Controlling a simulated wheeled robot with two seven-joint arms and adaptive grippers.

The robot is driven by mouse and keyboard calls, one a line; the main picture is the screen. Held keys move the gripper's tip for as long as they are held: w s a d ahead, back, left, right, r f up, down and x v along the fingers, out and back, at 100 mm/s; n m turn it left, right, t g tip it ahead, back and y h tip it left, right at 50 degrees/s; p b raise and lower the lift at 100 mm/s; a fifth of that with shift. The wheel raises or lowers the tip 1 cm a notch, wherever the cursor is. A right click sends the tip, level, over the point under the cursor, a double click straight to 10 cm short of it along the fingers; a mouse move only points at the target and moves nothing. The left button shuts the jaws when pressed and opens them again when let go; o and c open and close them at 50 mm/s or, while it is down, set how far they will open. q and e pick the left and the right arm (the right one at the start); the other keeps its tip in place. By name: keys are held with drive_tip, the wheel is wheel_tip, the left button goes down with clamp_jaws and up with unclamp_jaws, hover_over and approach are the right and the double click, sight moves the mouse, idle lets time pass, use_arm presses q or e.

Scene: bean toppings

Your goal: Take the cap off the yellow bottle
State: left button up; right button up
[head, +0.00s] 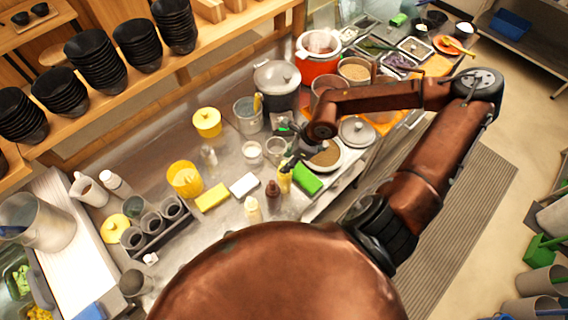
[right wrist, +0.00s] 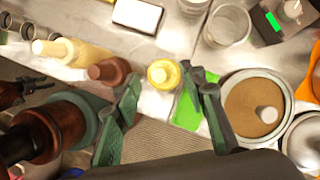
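The yellow bottle (head: 285,182) stands upright on the counter, between a brown bottle (head: 272,190) and a green sponge (head: 307,180). In the right wrist view its round yellow top (right wrist: 163,73) is seen from above. My right gripper (head: 291,162) is over the bottle. In the right wrist view its two fingers are apart, with the bottle's top between or just beyond the tips; I cannot tell whether they touch it. The cap cannot be made out apart from the bottle. A dark part at the left edge of that view may be my left gripper (right wrist: 35,88), too small to read.
A cream bottle (head: 253,210) stands left of the brown one. A white sponge (head: 244,185) and a yellow sponge (head: 212,197) lie behind. A pan with brown contents (right wrist: 255,108) is close on the right. Glass jars and a yellow cup (head: 185,179) crowd the counter.

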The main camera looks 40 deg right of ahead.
drive_tip(key=shift+x, duration=1)
drive_tip(key=c, duration=0.4)
use_arm(q)
drive_tip(key=shift+w+r, duration=0.2)
drive_tip(key=shift+w, duration=0.35)
use_arm(e)
drive_tip(key=c, duration=0.4)
